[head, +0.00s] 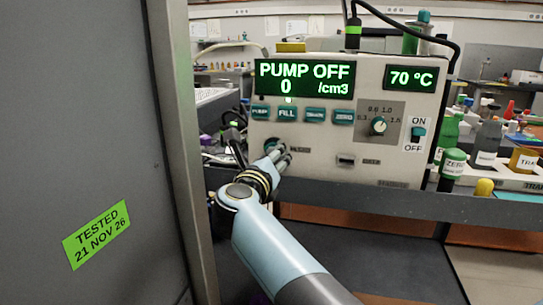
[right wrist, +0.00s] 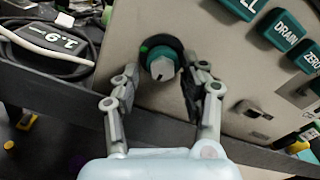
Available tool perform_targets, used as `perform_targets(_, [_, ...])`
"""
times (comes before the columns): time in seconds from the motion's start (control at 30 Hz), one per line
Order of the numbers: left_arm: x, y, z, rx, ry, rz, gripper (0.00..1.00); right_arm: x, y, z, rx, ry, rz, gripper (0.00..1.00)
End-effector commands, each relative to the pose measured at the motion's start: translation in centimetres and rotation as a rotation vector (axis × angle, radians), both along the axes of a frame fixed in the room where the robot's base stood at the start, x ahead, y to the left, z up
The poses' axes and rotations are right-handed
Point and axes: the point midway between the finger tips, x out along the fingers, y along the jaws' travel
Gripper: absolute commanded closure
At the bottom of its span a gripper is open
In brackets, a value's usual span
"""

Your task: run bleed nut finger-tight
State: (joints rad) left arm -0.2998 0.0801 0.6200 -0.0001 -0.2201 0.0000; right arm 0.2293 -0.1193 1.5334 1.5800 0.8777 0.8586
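A round knob, teal with a pale front and a dark ring behind it, sits low on the left of the instrument panel; I take it as the bleed nut (right wrist: 162,66). In the head view the nut (head: 271,144) is partly hidden by my right gripper (head: 279,154). In the right wrist view my right gripper (right wrist: 166,88) is open, with one finger on each side of the nut. Gaps show between the fingers and the nut. Whether the nut is tight cannot be told. My left gripper is not in view.
The instrument panel (head: 320,172) reads PUMP OFF, 0 /cm3 and 70 °C. It has several teal buttons, a dial (head: 378,125) and an ON/OFF switch (head: 417,134). A grey cabinet (head: 90,130) stands close on the left. Bottles (head: 453,165) stand to the right.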

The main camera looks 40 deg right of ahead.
Motion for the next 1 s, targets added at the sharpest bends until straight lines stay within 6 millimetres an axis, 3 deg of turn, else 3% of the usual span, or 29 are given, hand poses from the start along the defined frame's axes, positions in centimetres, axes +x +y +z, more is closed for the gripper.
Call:
perform_targets(0.57, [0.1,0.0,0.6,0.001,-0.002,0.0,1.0,0.1,-0.1,0.7,-0.033,0.024,0.0,0.45])
perform_targets(0.77, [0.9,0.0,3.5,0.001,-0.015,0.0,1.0,0.1,-0.2,1.4,-0.213,0.235,0.001,0.45])
perform_targets(1.0, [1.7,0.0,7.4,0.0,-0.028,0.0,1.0,0.0,-0.3,1.6,-0.564,0.646,0.003,0.45])
